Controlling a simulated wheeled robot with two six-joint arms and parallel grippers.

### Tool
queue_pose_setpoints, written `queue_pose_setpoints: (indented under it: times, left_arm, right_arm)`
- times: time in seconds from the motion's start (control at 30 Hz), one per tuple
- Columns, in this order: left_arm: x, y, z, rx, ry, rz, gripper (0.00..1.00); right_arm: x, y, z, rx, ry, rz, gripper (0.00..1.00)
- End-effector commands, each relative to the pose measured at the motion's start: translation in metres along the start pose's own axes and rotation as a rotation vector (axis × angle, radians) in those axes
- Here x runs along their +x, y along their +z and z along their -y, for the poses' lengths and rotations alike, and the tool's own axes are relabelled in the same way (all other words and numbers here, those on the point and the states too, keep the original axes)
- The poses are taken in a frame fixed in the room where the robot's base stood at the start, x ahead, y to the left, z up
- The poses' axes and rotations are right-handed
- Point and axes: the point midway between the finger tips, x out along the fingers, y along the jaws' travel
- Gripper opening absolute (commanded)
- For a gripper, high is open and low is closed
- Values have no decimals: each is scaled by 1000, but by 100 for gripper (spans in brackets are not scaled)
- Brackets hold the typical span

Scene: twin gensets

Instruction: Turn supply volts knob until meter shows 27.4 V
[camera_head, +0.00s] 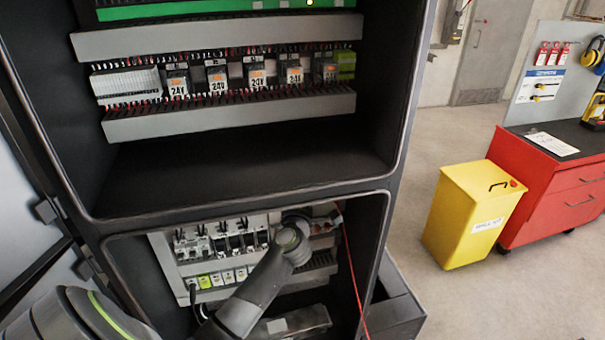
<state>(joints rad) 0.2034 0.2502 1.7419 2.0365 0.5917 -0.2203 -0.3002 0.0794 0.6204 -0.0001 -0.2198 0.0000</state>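No supply volts knob or volts meter can be made out in this view. One of my arms comes in from the lower left, seemingly the left, and reaches into the lower cabinet bay (375,240). Its wrist is in front of the right part of that bay. The gripper end lies at the bay's upper right, small and partly hidden by the wrist, so its fingers and anything in them cannot be made out. My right gripper is not in view.
The lower bay holds a row of breakers (222,238) and terminal blocks (205,282). A thin red lead (354,275) hangs at its right. The upper bay holds several 24V relays (217,80). A yellow bin (470,215) and red tool cabinet (560,190) stand right, with clear floor before them.

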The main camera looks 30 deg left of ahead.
Motion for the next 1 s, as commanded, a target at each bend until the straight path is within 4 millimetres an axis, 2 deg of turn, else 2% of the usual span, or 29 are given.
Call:
queue_pose_setpoints:
  times: [0.47,0.5,0.63,1.0]
  left_arm:
    - [0,0,-1,14,-3,3,0]
    - [0,0,-1,14,-3,3,23]
    - [0,0,-1,13,-3,2,40]
    - [-4,0,0,11,-5,2,42]
  right_arm:
    - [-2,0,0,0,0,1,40]
    - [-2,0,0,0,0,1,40]
    - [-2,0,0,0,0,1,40]
    - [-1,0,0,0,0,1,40]
